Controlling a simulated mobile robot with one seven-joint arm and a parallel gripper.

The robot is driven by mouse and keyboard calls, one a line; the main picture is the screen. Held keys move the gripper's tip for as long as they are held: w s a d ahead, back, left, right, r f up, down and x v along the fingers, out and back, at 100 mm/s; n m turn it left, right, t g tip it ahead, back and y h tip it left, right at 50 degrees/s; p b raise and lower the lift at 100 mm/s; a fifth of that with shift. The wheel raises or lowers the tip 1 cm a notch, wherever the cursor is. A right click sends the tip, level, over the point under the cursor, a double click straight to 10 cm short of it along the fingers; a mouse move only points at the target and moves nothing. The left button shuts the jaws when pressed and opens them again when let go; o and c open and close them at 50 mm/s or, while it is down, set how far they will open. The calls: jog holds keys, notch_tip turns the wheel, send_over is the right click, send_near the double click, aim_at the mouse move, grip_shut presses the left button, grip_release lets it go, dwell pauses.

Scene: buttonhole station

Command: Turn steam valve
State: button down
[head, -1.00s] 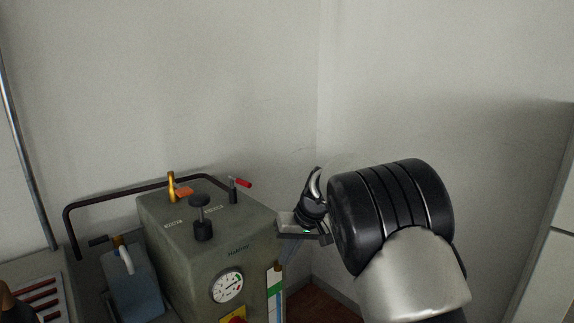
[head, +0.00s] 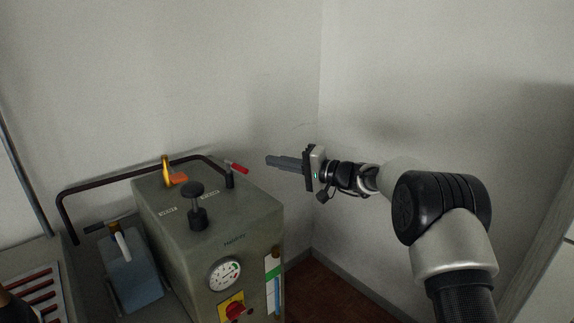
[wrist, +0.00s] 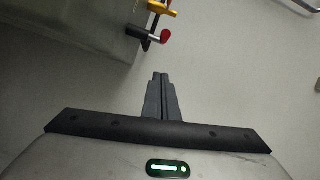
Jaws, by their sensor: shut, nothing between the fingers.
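A grey-green boiler box (head: 165,235) has several fittings on its top. A lever valve with a red handle (head: 237,168) stands at its back right; the red tip also shows in the wrist view (wrist: 166,36). A yellow fitting with an orange handle (head: 177,179) is further left, and its yellow part shows in the wrist view (wrist: 160,7). I cannot tell which one is the steam valve. My gripper (head: 268,160) is shut and empty, pointing left, to the right of the red handle and apart from it. Its closed fingers (wrist: 160,76) show in the wrist view.
A black knob (head: 194,190) stands on the box top near the front. A dark rail (head: 110,182) runs behind it. A gauge (head: 225,273) and a red switch (head: 237,310) are on the front. A blue-grey iron (head: 132,270) stands left. White walls meet behind my gripper.

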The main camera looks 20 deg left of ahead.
jog(key=a, duration=0.1)
jog(key=s+a, duration=0.1)
jog(key=a, duration=0.1)
jog(key=s+a, duration=0.1)
jog(key=a, duration=0.1)
jog(key=shift+f, duration=0.3)
jog(key=shift+s+a+f, duration=0.1)
jog(key=shift+s+a, duration=0.05)
jog(key=shift+s, duration=0.45)
jog(key=shift+f, duration=0.1)
